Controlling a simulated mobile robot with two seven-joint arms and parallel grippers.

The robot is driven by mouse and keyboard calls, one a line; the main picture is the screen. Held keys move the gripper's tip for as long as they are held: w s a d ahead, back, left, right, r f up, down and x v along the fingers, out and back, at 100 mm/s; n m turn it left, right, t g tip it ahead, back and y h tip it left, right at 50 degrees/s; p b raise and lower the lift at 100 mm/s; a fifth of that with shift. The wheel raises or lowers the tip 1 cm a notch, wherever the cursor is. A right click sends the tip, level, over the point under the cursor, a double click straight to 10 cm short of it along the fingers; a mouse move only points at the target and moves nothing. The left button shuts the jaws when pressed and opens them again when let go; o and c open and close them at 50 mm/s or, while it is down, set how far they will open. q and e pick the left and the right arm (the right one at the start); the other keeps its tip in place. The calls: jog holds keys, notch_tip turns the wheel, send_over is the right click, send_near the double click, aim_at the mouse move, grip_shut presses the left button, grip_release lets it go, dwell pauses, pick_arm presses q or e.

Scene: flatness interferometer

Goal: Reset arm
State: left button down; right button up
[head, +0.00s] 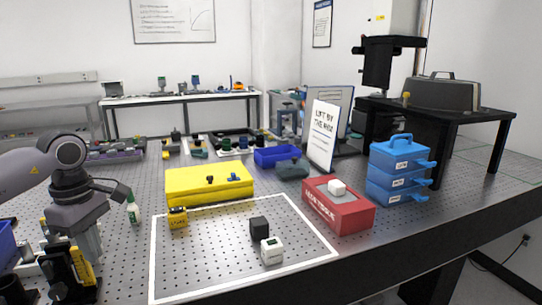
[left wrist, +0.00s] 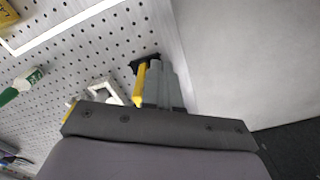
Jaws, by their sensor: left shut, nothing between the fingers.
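My left arm comes in from the left in the head view. Its gripper (head: 90,246) points down over the left part of the perforated table (head: 330,262), with its fingers shut and nothing between them. In the left wrist view the closed grey fingers (left wrist: 163,88) show beside a black and yellow item (left wrist: 139,80). I cannot tell whether they touch it. The same black and yellow item (head: 80,268) stands at the lower left in the head view. My right gripper is not in view.
A white-outlined area holds a yellow block (head: 178,218), a black cube (head: 259,228) and a white cube (head: 271,251). Behind are a yellow case (head: 209,184), a red box (head: 345,214) and blue stacked boxes (head: 392,177).

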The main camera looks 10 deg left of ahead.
pick_arm(q)
jog(key=s+d+f+g+h, duration=0.1)
jog(key=d+f+h, duration=0.3)
jog(key=d, duration=0.5)
jog(key=d+f+h, duration=0.3)
jog(key=d+f, duration=0.1)
jog(key=d, duration=0.6)
jog(key=s+d+r+n+t+h, duration=0.1)
jog(key=s+d+n+t+h, duration=0.1)
jog(key=d+n+h, duration=0.5)
jog(key=s+d+r+n+t+h, duration=0.1)
jog(key=s+d+n+t+h, duration=0.15)
jog(key=d+n+h, duration=0.4)
jog(key=s+a+f+n+t+y, duration=0.1)
jog(key=a+f+n+t+y, duration=0.35)
jog(key=n, duration=0.65)
jog(key=s+a+f+n+t+y, duration=0.1)
jog(key=a+f+n+t+y, duration=0.15)
jog(key=f+n+y, duration=0.65)
jog(key=s+a+f+n+t+y, duration=0.15)
jog(key=f+n+t, duration=0.25)
jog(key=n, duration=0.8)
jog(key=s+a+f+n+g+y, duration=0.3)
jog(key=s+f+n, duration=0.3)
jog(key=s+f, duration=0.2)
jog(key=shift+s+a+f+g, duration=0.35)
jog(key=shift+a+f+g, duration=0.15)
jog(key=shift+a, duration=0.2)
